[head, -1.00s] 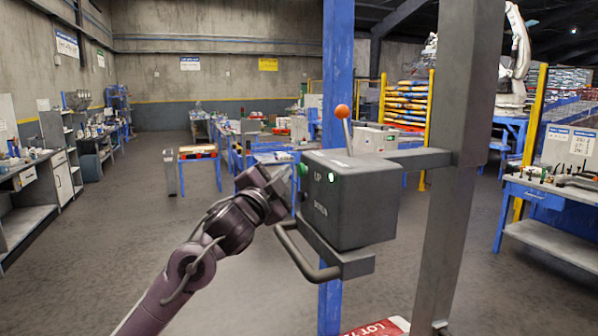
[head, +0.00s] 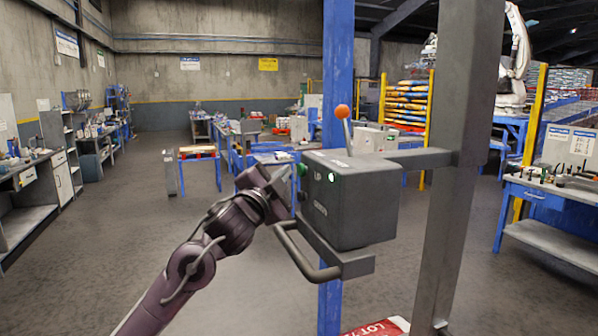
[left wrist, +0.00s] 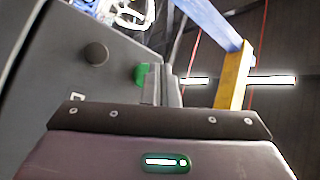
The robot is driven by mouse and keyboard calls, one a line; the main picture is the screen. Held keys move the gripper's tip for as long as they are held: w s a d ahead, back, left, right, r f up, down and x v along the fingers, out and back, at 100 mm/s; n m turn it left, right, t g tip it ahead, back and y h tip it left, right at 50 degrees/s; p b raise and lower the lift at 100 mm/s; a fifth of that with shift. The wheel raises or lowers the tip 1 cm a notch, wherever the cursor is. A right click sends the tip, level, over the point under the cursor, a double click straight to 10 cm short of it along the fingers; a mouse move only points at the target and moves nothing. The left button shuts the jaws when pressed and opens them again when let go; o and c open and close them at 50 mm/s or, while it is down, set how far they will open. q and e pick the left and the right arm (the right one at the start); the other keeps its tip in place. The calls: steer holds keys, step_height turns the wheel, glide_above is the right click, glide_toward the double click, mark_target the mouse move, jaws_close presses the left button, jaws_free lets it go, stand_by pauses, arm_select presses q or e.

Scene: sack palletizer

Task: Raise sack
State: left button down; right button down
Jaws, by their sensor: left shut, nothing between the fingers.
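A grey control box (head: 352,205) stands in the middle of the head view, with an orange-knobbed lever (head: 343,112) on top and a bent handle bar (head: 300,255) below. Its green button (head: 302,170) is on the left side; it also shows in the left wrist view (left wrist: 140,75). My left gripper (head: 290,180) is shut and empty, its fingertips (left wrist: 158,83) right beside the green button. I cannot tell whether they touch it. A dark round button (left wrist: 96,53) sits nearby. A sack with a red "LOT" label (head: 378,328) is cut off at the bottom edge. My right gripper is not in view.
A blue post (head: 337,60) rises behind the box and a thick grey post (head: 455,190) stands right of it, joined by a crossbar. Stacked sacks (head: 408,100) stand at the back. Benches line both sides; the floor at left is clear.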

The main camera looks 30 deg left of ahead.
arm_select(q)
steer(key=shift+w+d, duration=0.1)
steer(key=shift+w+d, duration=0.2)
steer(key=shift+w, duration=0.05)
stand_by(0.3)
steer(key=shift+w+d, duration=0.35)
stand_by(0.9)
stand_by(1.5)
steer(key=shift+s+a, duration=0.6)
steer(key=shift+s, duration=0.1)
